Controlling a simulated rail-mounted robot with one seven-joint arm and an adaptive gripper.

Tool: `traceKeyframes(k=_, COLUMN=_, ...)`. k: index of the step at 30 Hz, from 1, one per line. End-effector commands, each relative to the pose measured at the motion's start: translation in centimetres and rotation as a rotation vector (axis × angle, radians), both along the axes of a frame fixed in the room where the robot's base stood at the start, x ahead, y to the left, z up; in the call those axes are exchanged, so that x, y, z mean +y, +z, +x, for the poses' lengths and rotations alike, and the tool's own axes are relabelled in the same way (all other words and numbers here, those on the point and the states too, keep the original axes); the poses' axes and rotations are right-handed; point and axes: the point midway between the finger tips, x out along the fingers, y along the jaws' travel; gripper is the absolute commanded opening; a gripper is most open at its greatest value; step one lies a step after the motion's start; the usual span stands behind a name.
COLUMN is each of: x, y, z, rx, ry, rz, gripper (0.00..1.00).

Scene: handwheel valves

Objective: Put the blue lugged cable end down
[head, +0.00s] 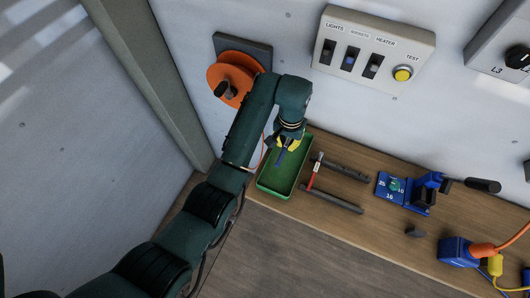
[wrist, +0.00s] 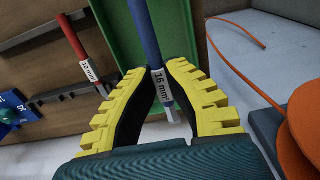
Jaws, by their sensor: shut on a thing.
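The blue lugged cable end (wrist: 146,35) carries a white "16 mm²" label and has a pale metal end at its lower tip in the wrist view. My gripper (wrist: 167,80) has yellow, ridged fingers with dark pads, shut on the cable around the label. In the head view my gripper (head: 287,143) hangs over the upper part of the green tray (head: 261,184), and the blue cable end (head: 281,157) points down toward the tray. I cannot tell whether it touches the tray floor. The tray also shows in the wrist view (wrist: 110,30).
A red cable end (head: 314,172) labelled "10 mm²" rests across two dark bars (head: 335,203) right of the tray. A blue crimping tool (head: 407,192) stands further right on the wooden bench (head: 345,228). An orange handwheel (head: 232,75) and switch panel (head: 372,45) are on the wall.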

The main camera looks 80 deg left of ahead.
Motion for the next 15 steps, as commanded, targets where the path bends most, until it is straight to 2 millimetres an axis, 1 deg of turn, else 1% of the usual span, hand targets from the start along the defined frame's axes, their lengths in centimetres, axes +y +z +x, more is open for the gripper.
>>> traceKeyframes(k=1, x=-0.2, y=-1.4, z=-0.1, rx=0.006, ry=0.000, rz=-0.008, gripper=0.00)
traceKeyframes(k=6, x=-0.2, y=-5.1, z=-0.2, rx=0.005, ry=0.001, rz=-0.007, gripper=0.00)
traceKeyframes(k=11, x=-0.1, y=-7.0, z=-0.1, rx=0.004, ry=0.002, rz=-0.006, gripper=0.00)
traceKeyframes(k=15, x=-0.2, y=-9.4, z=-0.2, rx=0.005, ry=0.002, rz=-0.007, gripper=0.00)
